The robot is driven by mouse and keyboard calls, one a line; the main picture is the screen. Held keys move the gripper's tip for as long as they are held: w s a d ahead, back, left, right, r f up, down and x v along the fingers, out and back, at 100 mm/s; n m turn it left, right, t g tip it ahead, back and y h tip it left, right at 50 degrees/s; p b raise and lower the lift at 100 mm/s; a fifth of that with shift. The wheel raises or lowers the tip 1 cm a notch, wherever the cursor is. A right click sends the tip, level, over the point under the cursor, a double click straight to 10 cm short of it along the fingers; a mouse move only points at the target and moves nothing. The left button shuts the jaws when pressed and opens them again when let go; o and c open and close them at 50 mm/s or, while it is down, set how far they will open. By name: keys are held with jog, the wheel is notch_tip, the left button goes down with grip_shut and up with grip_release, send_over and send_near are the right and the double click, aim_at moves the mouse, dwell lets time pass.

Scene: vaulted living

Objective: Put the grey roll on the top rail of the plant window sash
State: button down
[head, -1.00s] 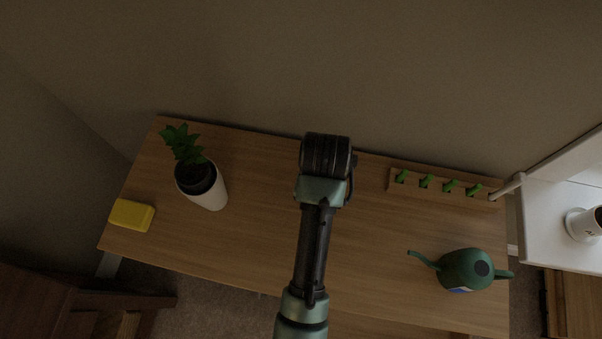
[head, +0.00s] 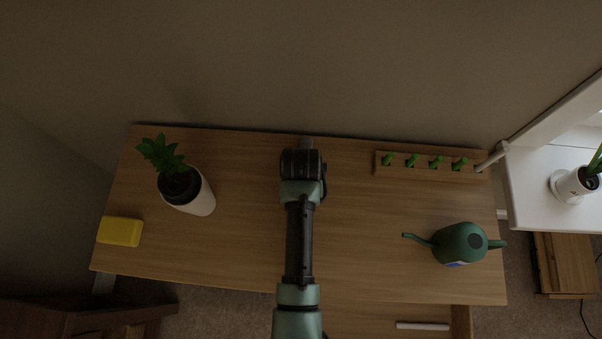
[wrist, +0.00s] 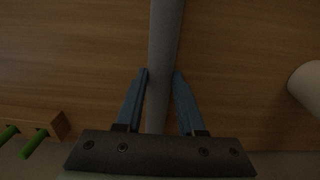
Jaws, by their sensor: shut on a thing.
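In the wrist view my gripper (wrist: 161,74) has its two blue fingers shut on the grey roll (wrist: 167,35). The roll is a long, slim bar that runs from between the fingers to the top edge of the view, above the wooden desk. In the head view my arm hides the fingers, and a small grey piece that may be the roll (head: 306,142) shows past the wrist. White window framing (head: 555,115) stands at the far right, beside a white sill (head: 530,190). I cannot make out the sash's top rail.
The desk (head: 245,235) carries a potted plant (head: 200,201), a yellow block (head: 119,231), a rack with green pegs (head: 412,170) and a green watering can (head: 462,243). A white pot (head: 570,186) stands on the sill. A pale stick (head: 422,326) lies below the desk's front edge.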

jog(key=c, duration=0.5)
grip_release()
jog(key=shift+f, duration=0.1)
